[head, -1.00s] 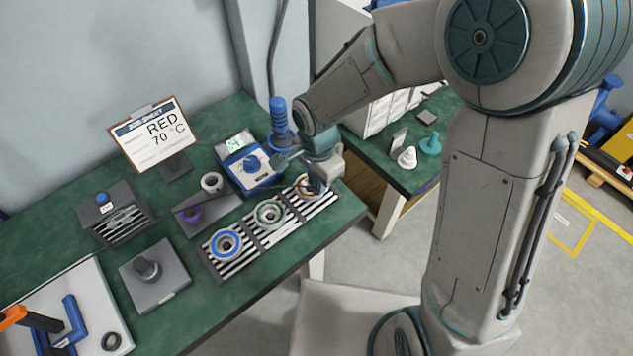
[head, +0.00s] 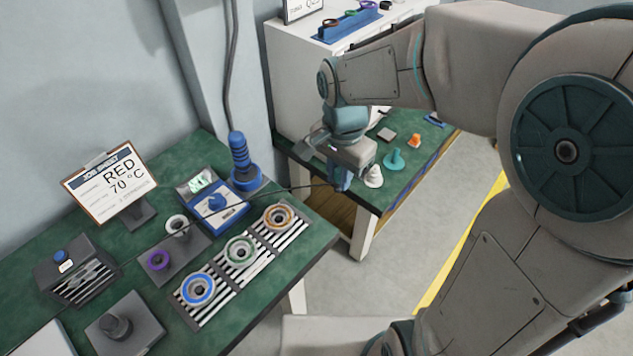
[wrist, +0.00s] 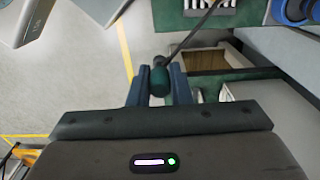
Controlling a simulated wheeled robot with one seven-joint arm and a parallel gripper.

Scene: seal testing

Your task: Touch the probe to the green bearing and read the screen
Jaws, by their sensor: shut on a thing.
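My gripper (head: 342,180) hangs off the right end of the bearing table, in front of the second green table. In the wrist view it is shut on the probe (wrist: 158,78), a dark green handle with a cable. The probe's tip is hidden. The green bearing (head: 240,251) sits in the middle of the striped rack, between the blue bearing (head: 198,290) and the orange-brown bearing (head: 279,216). My gripper is well to its upper right, apart from it. The tester (head: 222,210) behind the rack has a small lit screen (head: 197,183); its reading is too small to tell.
A job sheet (head: 110,185) reads RED 70 °C. A blue-handled tool (head: 239,155) stands behind the tester. White and teal cones (head: 393,160) stand near my gripper.

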